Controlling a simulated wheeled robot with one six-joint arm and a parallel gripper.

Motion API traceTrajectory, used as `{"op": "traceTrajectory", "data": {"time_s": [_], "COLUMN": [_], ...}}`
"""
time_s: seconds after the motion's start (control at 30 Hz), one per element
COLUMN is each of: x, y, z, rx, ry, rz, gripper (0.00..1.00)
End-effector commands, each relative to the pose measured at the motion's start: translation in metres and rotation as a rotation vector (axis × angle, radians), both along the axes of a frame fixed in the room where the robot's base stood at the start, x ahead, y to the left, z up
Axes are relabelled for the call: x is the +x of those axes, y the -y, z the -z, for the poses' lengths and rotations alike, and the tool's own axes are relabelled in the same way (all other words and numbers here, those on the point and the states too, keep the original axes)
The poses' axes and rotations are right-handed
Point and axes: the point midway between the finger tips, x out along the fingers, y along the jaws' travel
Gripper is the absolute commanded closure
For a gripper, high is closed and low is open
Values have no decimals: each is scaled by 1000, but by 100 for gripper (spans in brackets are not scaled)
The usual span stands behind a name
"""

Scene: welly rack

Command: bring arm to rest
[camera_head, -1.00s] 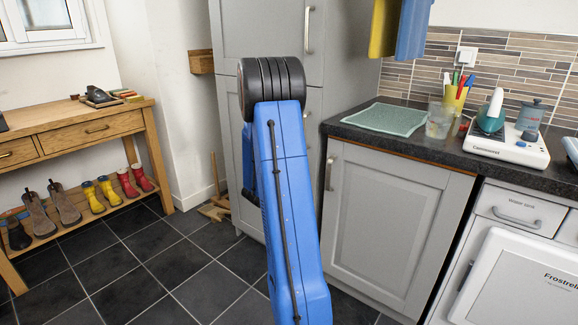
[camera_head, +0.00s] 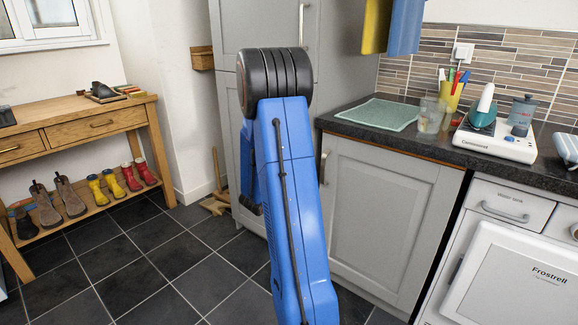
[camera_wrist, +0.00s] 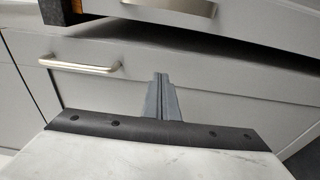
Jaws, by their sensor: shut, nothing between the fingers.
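My blue arm (camera_head: 292,205) stands in the middle of the head view, its black joint (camera_head: 274,80) at the top in front of the tall grey cabinet. The gripper itself is hidden in the head view. In the wrist view my gripper (camera_wrist: 160,80) shows as two grey fingers closed together, with nothing between them. Grey cabinet fronts fill the view beyond the fingertips, with a metal bar handle (camera_wrist: 80,65) to their left.
A worktop (camera_head: 400,140) with a green mat (camera_head: 378,114) and a white scale-like appliance (camera_head: 497,138) is at right, above a grey cupboard (camera_head: 380,220). A wooden bench (camera_head: 135,119) with boots on its lower shelf is at left. Tiled floor (camera_head: 150,265) is clear between.

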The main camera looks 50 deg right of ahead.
Motion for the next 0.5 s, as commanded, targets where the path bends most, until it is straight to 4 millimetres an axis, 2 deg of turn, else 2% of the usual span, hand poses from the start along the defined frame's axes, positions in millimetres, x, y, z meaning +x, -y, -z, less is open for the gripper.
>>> {"op": "traceTrajectory", "data": {"time_s": [0.2,0.5], "x": [-20,-23], "y": [-5,-5], "z": [0,0], "rx": [0,0], "ry": [0,0], "rz": [0,0], "gripper": [100,100]}}
